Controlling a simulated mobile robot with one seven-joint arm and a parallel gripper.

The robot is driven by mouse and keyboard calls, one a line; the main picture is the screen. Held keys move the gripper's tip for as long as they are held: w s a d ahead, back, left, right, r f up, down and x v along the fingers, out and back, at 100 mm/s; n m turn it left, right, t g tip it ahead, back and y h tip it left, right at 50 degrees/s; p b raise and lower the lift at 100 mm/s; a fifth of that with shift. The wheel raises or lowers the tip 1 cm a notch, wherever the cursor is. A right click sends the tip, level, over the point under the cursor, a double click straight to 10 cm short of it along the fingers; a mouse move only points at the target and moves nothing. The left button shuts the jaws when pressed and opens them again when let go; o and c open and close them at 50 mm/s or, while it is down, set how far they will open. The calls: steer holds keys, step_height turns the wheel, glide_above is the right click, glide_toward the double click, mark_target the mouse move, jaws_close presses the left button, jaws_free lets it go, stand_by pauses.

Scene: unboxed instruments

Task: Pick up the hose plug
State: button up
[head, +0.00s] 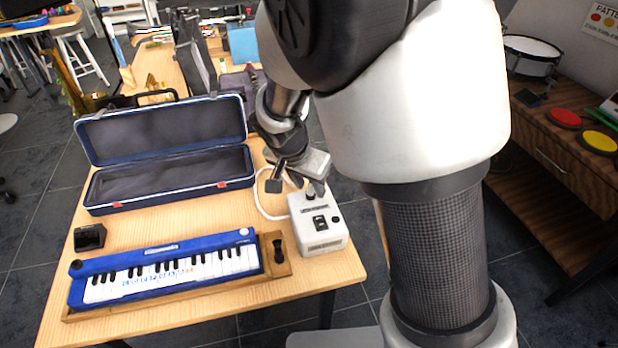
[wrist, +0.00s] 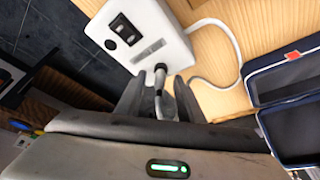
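The hose plug (wrist: 159,78) shows in the wrist view as a grey piece with a dark end, at the near edge of a white box (wrist: 150,30). A grey bent part runs back from it between the fingers. My gripper (wrist: 158,97) is open, with one finger on each side of the plug and gaps visible between. In the head view my gripper (head: 296,186) is low at the back of the white box (head: 318,228), and the plug is not clearly visible there. A white hose (wrist: 232,42) loops over the table beside the box.
A blue keyboard (head: 165,272) lies in a wooden tray (head: 275,268) at the table's front. An open blue case (head: 165,180) stands behind it, and a small black block (head: 90,237) lies at left. A wooden cabinet (head: 540,150) with a drum stands at right.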

jaws_close()
